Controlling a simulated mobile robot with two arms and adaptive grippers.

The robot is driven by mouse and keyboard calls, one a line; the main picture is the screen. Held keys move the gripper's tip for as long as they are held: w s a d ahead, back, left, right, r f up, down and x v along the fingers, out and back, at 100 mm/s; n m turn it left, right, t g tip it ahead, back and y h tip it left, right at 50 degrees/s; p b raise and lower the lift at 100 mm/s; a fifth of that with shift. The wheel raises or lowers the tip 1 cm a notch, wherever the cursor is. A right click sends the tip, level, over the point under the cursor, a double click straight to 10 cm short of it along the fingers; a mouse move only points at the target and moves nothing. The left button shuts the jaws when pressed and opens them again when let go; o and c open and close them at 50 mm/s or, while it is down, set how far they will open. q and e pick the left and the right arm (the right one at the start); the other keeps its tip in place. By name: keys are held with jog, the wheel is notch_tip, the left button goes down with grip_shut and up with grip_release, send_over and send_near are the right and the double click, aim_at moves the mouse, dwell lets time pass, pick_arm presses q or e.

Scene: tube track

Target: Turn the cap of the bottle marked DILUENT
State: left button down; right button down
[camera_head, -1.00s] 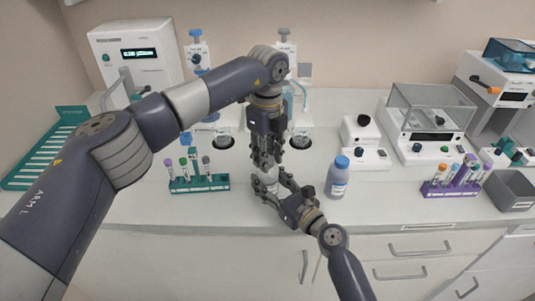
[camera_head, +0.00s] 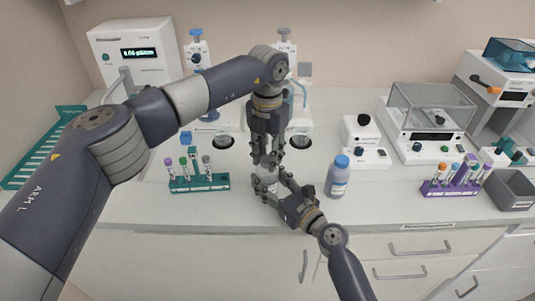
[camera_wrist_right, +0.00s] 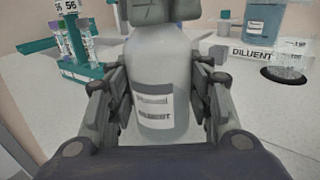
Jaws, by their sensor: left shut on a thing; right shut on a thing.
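A pale bottle (camera_wrist_right: 157,75) stands upright between the fingers of my right gripper (camera_wrist_right: 158,100); its label ends in what reads as DILUENT. In the head view my right gripper (camera_head: 268,186) is shut around this bottle's body near the front of the counter, and the fingers hide most of it. My left gripper (camera_head: 268,160) points down from above and is shut at the bottle's top. In the right wrist view its dark fingers (camera_wrist_right: 160,10) cover the cap, so the cap itself is hidden.
A blue-capped bottle (camera_head: 338,178) stands just right of the grippers. A teal tube rack (camera_head: 200,184) is to the left, a purple one (camera_head: 450,188) to the right. Dispensers stand behind; a DILUENT sign (camera_wrist_right: 251,52) shows on one. Counter between bottle and purple rack is clear.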

pick_arm(q)
jog(key=m, duration=0.5)
jog(key=shift+m, duration=0.4)
jog(key=m, duration=0.4)
jog(key=c, duration=1.2)
grip_release()
jog(key=shift+o, duration=0.2)
notch_tip(320, 180, up, 12)
